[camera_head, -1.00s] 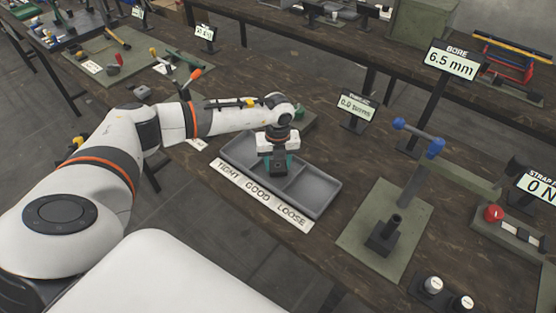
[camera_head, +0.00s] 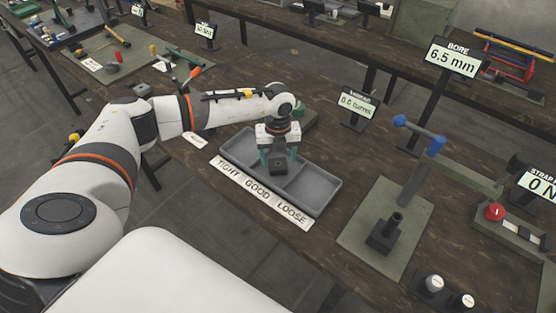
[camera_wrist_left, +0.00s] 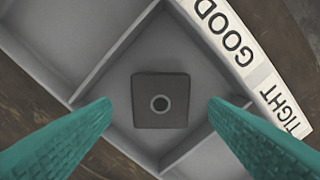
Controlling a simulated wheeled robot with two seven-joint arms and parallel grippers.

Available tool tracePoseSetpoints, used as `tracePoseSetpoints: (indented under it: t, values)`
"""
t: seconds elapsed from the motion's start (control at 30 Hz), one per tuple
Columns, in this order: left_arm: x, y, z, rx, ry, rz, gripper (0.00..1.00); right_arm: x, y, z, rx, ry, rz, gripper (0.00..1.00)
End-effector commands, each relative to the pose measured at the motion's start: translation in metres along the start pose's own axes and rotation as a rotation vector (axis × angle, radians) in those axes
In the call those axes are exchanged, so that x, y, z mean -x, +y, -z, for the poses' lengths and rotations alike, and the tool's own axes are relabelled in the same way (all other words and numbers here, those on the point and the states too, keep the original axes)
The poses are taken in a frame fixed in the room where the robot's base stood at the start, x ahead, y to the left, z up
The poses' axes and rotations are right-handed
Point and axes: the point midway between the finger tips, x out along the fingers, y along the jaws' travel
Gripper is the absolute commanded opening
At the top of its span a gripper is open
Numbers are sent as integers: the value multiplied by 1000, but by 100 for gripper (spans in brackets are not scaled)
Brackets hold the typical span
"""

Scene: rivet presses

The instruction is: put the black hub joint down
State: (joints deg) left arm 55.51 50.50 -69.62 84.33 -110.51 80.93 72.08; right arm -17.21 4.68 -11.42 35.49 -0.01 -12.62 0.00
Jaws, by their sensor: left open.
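The black hub joint (camera_wrist_left: 148,112) is a dark square block with a round hole in its top. It lies in the middle compartment, behind the GOOD label, of the grey three-part tray (camera_head: 318,208). It also shows in the head view (camera_head: 277,169), below my left gripper (camera_head: 279,159). The left gripper is open, with its teal fingers on either side of the joint and a gap to each. In the wrist view the joint sits between the fingers and apart from them. My right gripper is not in view.
The label strip (camera_head: 260,193) reads TIGHT, GOOD, LOOSE along the tray's front. To the right stand a press with a blue-ended handle (camera_head: 418,138) on a green mat (camera_head: 357,237) and a display on a stand (camera_head: 357,106). Other tray compartments look empty.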

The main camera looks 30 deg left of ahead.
Motion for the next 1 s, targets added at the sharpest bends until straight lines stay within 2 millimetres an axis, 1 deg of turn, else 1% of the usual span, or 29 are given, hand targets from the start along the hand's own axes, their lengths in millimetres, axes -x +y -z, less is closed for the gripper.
tracePoseSetpoints:
  t: [0.03, 0.3, 0.4, 0.5, 0.63, 1.0]
  values:
    - [9, 0, 1, 0, 4, -3, 69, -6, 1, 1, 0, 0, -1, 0]
    - [67, 0, 1, 0, 3, -3, 69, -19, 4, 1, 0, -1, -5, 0]
    - [82, 0, 1, 0, 4, -2, 69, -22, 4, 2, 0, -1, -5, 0]
    - [93, 0, 0, 1, 2, -2, 69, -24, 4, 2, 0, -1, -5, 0]
    - [99, 0, 0, 1, 1, 1, 69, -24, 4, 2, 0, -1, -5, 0]
    - [100, 0, 0, 0, 1, 1, 69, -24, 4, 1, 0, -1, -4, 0]
